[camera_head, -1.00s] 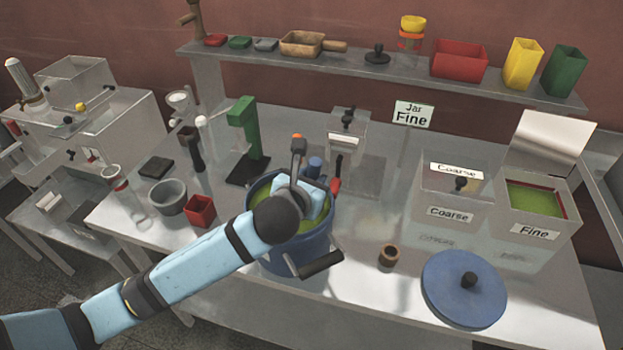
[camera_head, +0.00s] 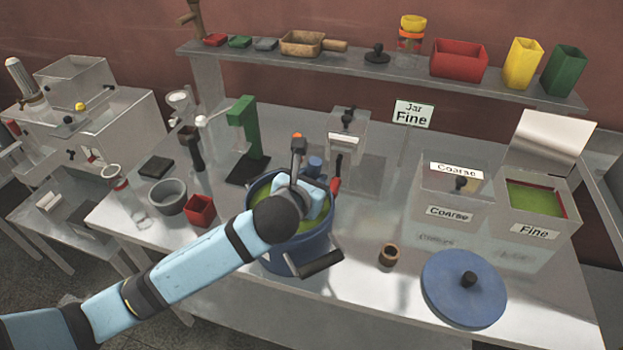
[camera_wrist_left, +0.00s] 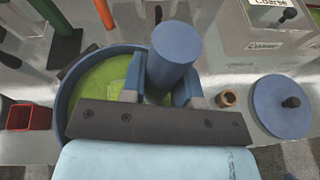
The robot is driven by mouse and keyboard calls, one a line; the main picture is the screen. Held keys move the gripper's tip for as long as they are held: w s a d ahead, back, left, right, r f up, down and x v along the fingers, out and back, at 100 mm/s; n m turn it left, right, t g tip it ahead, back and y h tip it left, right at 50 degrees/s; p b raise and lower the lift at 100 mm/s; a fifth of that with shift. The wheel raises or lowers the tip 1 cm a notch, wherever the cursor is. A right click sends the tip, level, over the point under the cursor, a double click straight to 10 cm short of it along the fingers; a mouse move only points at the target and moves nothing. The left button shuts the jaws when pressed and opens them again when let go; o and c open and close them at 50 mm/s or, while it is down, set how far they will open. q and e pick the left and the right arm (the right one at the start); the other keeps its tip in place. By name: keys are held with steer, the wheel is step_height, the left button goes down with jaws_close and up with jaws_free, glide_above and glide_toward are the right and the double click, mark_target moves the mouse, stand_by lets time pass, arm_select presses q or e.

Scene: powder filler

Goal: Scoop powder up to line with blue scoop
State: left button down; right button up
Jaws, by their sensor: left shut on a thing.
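A blue pot (camera_head: 300,252) with green powder (camera_head: 262,205) inside stands at the front of the table. It fills the left half of the left wrist view (camera_wrist_left: 62,108), with powder (camera_wrist_left: 95,90) showing. My left gripper (camera_head: 312,190) is over the pot, fingers pointing down into it. It is shut on the blue scoop, whose thick round handle (camera_wrist_left: 172,55) stands up between the fingers in the wrist view. The handle end (camera_head: 315,164) also shows in the head view. The scoop's bowl, its line and its fill level are hidden. My right gripper is not in view.
A blue lid (camera_head: 463,290) and a small brown cup (camera_head: 388,255) lie right of the pot. Coarse (camera_head: 450,213) and open Fine (camera_head: 538,228) bins stand behind. A green stand (camera_head: 243,130), red box (camera_head: 200,210) and grey bowl (camera_head: 167,197) are left.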

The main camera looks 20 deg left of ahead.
mark_target(311, 157)
arm_select(q)
steer(key=shift+r, duration=0.1)
step_height(311, 157, up, 3)
steer(key=p, duration=0.5)
steer(key=shift+r+m+y, duration=0.2)
steer(key=shift+m+y, duration=0.1)
steer(key=shift+m, duration=0.1)
steer(key=shift+m+y, duration=0.4)
steer(key=shift+m, duration=0.2)
steer(key=shift+r, duration=2.5)
steer(key=shift+f, duration=0.1)
